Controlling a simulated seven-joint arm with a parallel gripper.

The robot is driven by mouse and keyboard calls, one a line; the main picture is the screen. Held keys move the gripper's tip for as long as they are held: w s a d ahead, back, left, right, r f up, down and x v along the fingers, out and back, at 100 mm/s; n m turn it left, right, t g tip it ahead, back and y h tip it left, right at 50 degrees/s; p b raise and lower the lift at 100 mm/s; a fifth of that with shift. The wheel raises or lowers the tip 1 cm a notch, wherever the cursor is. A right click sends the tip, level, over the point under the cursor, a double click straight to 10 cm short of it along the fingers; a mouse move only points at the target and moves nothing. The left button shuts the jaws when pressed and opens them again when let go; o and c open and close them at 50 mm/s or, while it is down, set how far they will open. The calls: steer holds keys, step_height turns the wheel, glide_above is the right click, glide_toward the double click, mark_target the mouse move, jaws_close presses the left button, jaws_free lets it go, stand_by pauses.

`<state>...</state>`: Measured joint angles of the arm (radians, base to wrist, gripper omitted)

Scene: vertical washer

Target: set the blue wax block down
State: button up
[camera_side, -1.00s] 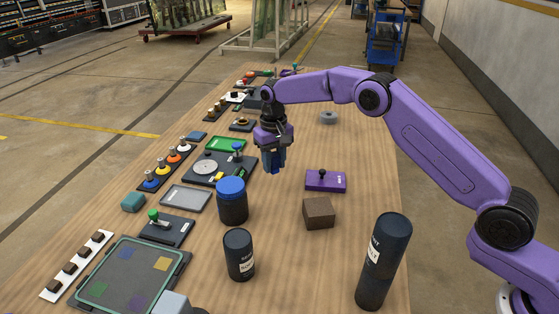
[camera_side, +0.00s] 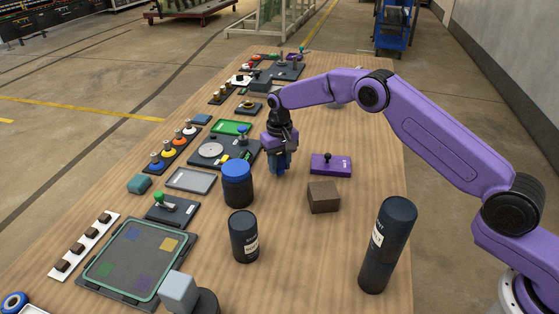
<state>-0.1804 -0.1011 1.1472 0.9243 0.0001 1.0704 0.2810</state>
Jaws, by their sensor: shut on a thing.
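My gripper (camera_side: 281,169) points down over the wooden table, just right of the board with the grey round disc. It is shut on a dark blue piece that shows between and below its fingers, which I take for the blue wax block (camera_side: 279,160). The fingers cover most of the block, so its shape is unclear. Its lower end is close to the tabletop; I cannot tell whether it touches.
A blue-lidded dark canister (camera_side: 237,185) stands close, at the front left. A purple box with a knob (camera_side: 330,164) lies to the right, a brown block (camera_side: 323,197) in front of it. Dark cylinders (camera_side: 387,245) stand nearer. Bare table (camera_side: 340,125) lies behind the purple box.

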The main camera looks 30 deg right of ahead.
mark_target(279, 157)
steer(key=shift+f, duration=0.6)
stand_by(0.4)
steer(key=o, duration=1.1)
step_height(279, 157, up, 17)
steer(key=s+a+r+n+t, duration=0.1)
steer(key=s+r+n, duration=0.2)
steer(key=s+r, duration=0.35)
steer(key=s+d+f+n, duration=0.2)
steer(key=s+d+n, duration=0.1)
steer(key=s, duration=1)
steer(key=s+d+f+n, duration=0.2)
steer(key=s+d, duration=0.3)
steer(key=s, duration=0.9)
steer(key=s+d+f+n, duration=0.2)
steer(key=s+d+n, duration=0.2)
steer(key=s, duration=0.9)
steer(key=shift+s+d+f+n+g, duration=0.15)
steer(key=shift+s+d+n+g, duration=0.15)
steer(key=shift+s+g, duration=0.1)
